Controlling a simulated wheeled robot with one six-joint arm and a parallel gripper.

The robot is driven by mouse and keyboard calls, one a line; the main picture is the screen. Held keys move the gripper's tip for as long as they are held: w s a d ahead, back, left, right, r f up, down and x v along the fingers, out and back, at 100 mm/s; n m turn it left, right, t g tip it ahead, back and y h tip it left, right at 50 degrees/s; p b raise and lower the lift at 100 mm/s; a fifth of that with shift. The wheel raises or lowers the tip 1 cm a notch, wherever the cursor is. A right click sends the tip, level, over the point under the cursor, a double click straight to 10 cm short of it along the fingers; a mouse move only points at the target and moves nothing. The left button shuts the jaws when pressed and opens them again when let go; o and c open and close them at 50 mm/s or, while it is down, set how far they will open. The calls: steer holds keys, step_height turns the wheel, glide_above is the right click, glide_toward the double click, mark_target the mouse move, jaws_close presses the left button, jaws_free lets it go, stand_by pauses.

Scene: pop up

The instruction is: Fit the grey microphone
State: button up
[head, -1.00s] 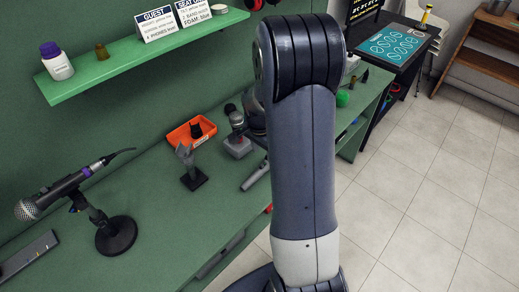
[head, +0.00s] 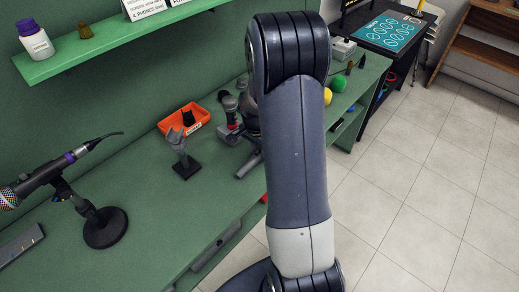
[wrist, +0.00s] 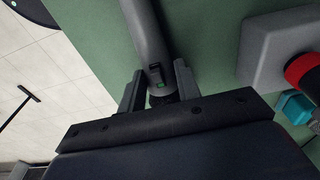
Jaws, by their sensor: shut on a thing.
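A black microphone with a purple ring (head: 45,175) sits in a round-based stand (head: 105,228).
An orange bin (head: 184,122) with dark items stands behind the clip stand. A grey block (wrist: 262,50) with a black and red cylinder (wrist: 303,72) is close right of my gripper. A shelf (head: 110,40) overhangs the bench (head: 150,235). Bare bench lies in front.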

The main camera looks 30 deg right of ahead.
mark_target(259, 151)
steer(key=shift+r+p, duration=1.7)
steer(key=shift+r, duration=0.85)
steer(key=shift+c, duration=0.4)
steer(key=shift+f, duration=0.1)
